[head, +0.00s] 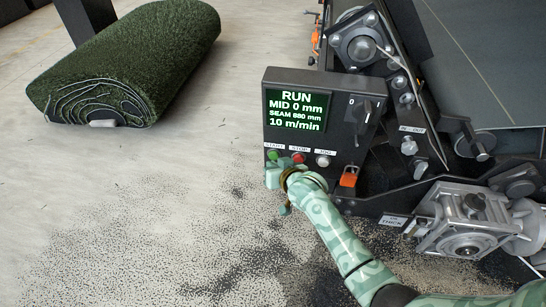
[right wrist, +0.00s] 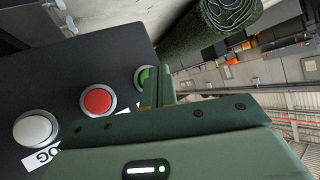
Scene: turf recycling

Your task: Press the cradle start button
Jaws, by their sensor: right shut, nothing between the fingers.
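The green start button (head: 272,155) is at the left end of the button row on the dark control box (head: 330,90). It also shows in the right wrist view (right wrist: 144,75), partly hidden behind my fingers. My right gripper (head: 273,172) is shut and empty, with its fingertips (right wrist: 158,82) at the green button. I cannot tell whether they touch it or whether it is pushed in. The green-lit screen (head: 296,110) reads RUN, MID 0 mm, SEAM 880 mm, 10 m/min. My left gripper is not in view.
A red stop button (head: 298,158) and a white jog button (head: 322,161) sit right of the green one. Machinery (head: 465,220) fills the right side. A turf roll (head: 130,60) lies at the upper left; the floor between is open.

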